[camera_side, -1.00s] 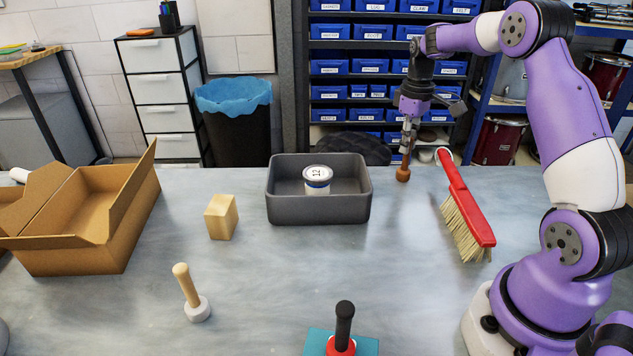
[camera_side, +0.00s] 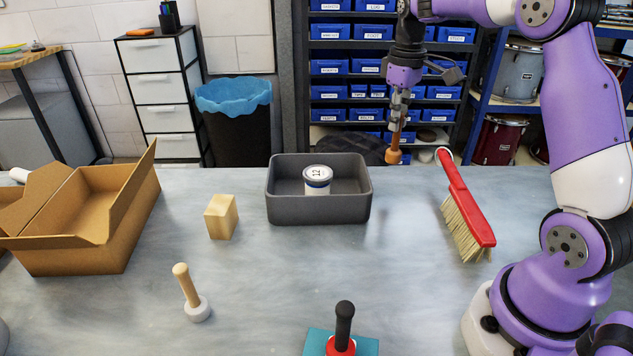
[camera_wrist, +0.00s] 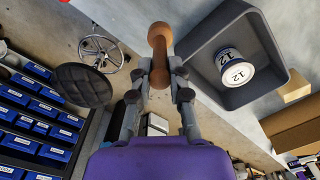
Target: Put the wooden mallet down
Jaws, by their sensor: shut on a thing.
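The wooden mallet (camera_side: 394,156) is in my gripper (camera_side: 398,118), which is shut on its handle. It hangs head down near the bench's back edge, right of the grey bin, and appears clear of the bench. In the wrist view the brown mallet (camera_wrist: 159,42) sticks out from between the fingers of my gripper (camera_wrist: 159,85).
A grey bin (camera_side: 318,212) holds a white tin (camera_side: 317,182) marked 12. A red brush (camera_side: 467,208) lies to the right.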

